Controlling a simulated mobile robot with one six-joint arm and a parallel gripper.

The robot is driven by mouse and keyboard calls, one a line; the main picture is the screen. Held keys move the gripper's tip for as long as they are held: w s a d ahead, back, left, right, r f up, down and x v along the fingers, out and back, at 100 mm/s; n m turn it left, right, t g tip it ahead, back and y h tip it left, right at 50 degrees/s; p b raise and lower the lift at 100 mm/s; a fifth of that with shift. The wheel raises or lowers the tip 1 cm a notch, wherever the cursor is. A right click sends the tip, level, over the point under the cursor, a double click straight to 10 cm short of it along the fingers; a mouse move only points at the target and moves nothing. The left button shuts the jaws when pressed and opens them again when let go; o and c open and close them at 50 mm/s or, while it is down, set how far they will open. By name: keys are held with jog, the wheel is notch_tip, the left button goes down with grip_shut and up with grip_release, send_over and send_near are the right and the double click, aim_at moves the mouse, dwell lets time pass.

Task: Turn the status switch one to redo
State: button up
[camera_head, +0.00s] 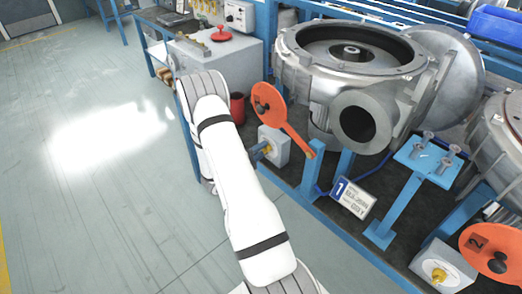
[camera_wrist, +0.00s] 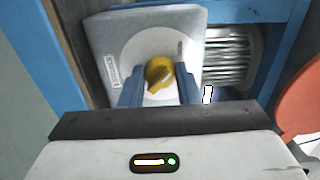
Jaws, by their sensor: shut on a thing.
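Status switch one (camera_head: 275,142) is a light grey box with a yellow knob, beside the blue bench frame near the sign marked 1. In the wrist view its yellow knob (camera_wrist: 160,70) sits on a round white dial (camera_wrist: 140,45) on the grey box (camera_wrist: 103,35). My gripper (camera_wrist: 160,84) has a blue finger on each side of the knob and is shut on it. The knob looks slightly tilted. In the head view my gripper (camera_head: 261,152) reaches the switch from the left and hides most of the knob.
An orange paddle (camera_head: 277,112) stands just above the switch. A large metal blower housing (camera_head: 352,60) is behind. The sign marked 1 (camera_head: 353,197) and a blue stand (camera_head: 402,205) are to the right. A second switch (camera_head: 440,270) is at lower right. Open floor (camera_head: 90,190) lies left.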

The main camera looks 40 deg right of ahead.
jog(key=o, duration=1)
jog(key=shift+c, duration=0.2)
jog(key=a+b, duration=0.1)
jog(key=a, duration=0.6)
jog(key=shift+s+a, duration=0.25)
jog(key=shift+a, duration=0.15)
